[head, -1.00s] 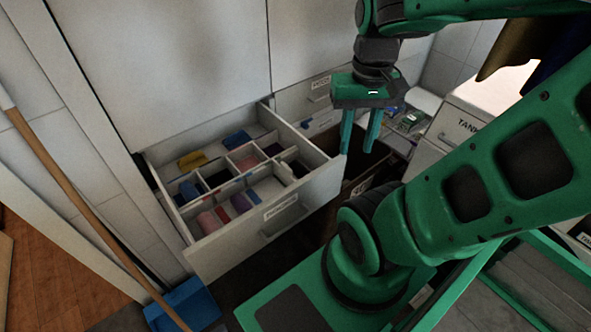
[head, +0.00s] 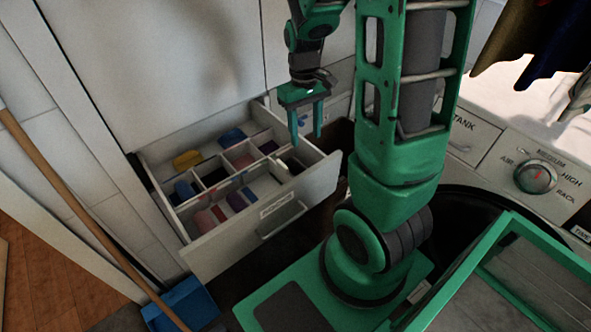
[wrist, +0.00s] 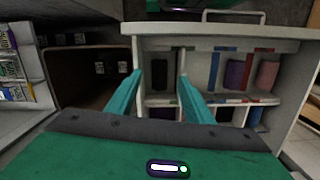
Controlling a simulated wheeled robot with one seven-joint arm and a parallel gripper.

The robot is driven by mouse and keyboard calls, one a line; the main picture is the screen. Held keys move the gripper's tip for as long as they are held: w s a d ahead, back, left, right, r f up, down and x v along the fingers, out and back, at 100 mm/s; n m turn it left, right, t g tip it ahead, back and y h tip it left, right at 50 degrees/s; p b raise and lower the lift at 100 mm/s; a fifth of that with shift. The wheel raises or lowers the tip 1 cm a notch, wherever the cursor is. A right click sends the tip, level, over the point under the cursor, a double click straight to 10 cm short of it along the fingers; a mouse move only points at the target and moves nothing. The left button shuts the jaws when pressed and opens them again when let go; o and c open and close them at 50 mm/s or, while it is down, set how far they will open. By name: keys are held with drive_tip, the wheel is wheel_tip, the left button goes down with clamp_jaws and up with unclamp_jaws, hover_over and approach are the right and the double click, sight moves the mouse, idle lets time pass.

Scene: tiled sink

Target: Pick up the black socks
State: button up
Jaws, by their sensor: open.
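The black socks (wrist: 160,72) lie in a narrow white compartment by the drawer front in the wrist view, seen between my two fingers. In the head view, a small dark patch of them (head: 297,164) shows in the drawer's right front compartment, partly hidden by its walls. My gripper (head: 305,141) points down above the right side of the drawer. It is open and empty. In the wrist view its green fingers (wrist: 160,77) are apart, one to each side of the socks, and appear to be above them.
The open white drawer (head: 215,258) has thin dividers and holds coloured folded items, including a yellow one (head: 187,160) and a blue one (head: 231,138). A brown bin (wrist: 85,82) stands beside the drawer. A washing machine (head: 490,165) is at right. A wooden pole (head: 75,205) leans at left.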

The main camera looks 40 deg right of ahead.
drive_tip(key=n, duration=0.2)
approach(296, 164)
drive_tip(key=shift+a+f, duration=0.1)
drive_tip(key=shift+f, duration=0.2)
drive_tip(key=shift+s+f, duration=0.2)
drive_tip(key=shift+f, duration=1.6)
drive_tip(key=shift+s+f, duration=0.15)
drive_tip(key=shift+f, duration=1.65)
drive_tip(key=shift+s+f, duration=0.2)
drive_tip(key=shift+f, duration=1.6)
drive_tip(key=c, duration=0.6)
